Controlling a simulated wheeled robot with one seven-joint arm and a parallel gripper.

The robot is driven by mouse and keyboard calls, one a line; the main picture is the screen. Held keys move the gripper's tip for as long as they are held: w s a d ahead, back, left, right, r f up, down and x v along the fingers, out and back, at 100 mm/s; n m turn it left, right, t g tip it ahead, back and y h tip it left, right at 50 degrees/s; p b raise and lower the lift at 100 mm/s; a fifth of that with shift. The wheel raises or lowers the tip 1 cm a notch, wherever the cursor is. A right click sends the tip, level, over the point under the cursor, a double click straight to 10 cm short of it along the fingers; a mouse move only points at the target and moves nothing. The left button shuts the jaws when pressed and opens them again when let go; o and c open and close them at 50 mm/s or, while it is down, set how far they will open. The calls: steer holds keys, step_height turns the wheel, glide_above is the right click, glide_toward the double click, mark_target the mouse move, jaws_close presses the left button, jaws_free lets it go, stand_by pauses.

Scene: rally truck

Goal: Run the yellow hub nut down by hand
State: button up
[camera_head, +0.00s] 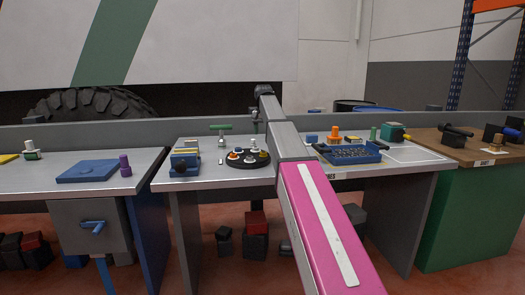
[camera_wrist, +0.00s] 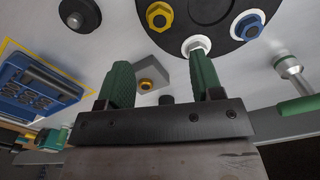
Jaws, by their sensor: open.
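The round black hub plate (camera_head: 240,163) lies on the middle bench with several coloured nuts on it. The yellow hub nut (camera_wrist: 160,16) shows at the plate's edge at the top of the wrist view, around a grey centre. It is small in the head view (camera_head: 263,154). I cannot tell how far down it sits. My gripper (camera_wrist: 161,65) is open, its two green fingers apart, and does not touch the yellow nut. A white-ringed position (camera_wrist: 196,44) on the plate lies by the fingertip on the right. The jaws are unclear in the head view.
A blue-ringed position (camera_wrist: 247,25) is also on the plate. A grey block with a small yellow nut (camera_wrist: 146,86) shows between the fingers. A green-handled tool (camera_wrist: 292,75) lies to the right. A blue tray (camera_head: 350,155) and a blue-grey vise-like block (camera_head: 185,162) flank the plate.

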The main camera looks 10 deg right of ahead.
mark_target(263, 154)
step_height(263, 154, down, 10)
steer(key=shift+f, duration=0.15)
stand_by(0.3)
steer(key=c, duration=0.9)
